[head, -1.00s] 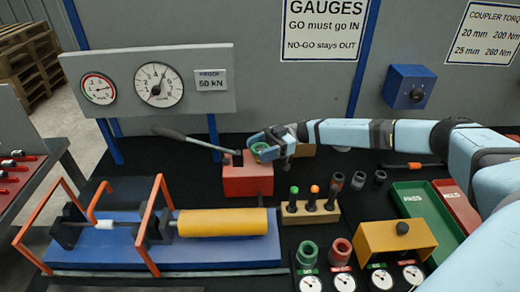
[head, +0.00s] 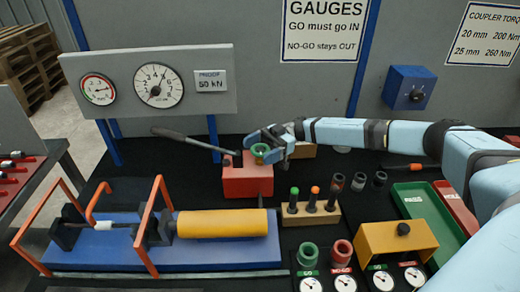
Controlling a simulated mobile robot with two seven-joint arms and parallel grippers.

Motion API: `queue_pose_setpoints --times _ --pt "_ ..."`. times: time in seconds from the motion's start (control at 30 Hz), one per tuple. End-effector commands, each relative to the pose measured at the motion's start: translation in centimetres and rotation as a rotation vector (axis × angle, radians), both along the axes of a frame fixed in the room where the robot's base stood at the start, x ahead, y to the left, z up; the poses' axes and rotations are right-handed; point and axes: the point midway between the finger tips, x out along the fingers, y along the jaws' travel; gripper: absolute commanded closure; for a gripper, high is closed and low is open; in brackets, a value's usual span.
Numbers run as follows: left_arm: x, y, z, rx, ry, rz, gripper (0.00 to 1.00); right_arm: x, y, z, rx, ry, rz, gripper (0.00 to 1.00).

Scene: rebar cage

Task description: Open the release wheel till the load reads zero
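Whether the fingers press on the wheel or stand slightly apart cannot be told. The large round load gauge (head: 159,86) is on the grey panel, its dark needle pointing up and slightly right; the exact reading is too small to tell. My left gripper is out of view.
A pump lever (head: 187,138) slopes left from the red block. The blue test bed (head: 220,253) carries a yellow cylinder (head: 222,223) and orange guards. A wooden plug holder (head: 309,214) stands front right of the block. Green (head: 428,211) and red trays lie at right.

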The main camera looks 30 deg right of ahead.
Motion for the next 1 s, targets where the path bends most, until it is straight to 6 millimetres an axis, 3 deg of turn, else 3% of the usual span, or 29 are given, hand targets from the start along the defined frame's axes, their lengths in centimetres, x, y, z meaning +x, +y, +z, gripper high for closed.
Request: queue_pose_setpoints --times 0.27,0.5,0.7,1.0 --pt "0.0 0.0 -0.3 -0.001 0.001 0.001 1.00 0.1 -0.9 -0.2 -0.002 0.001 -0.003 0.14" --pt "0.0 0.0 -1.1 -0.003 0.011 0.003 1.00 0.3 -4.9 -0.2 -0.002 0.001 -0.003 0.14" --pt "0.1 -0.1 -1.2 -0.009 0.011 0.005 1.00 0.4 -7.1 -0.1 0.000 0.000 -0.001 0.14" --pt "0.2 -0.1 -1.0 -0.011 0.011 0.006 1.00 0.4 -7.5 0.0 0.000 0.000 0.000 0.14"
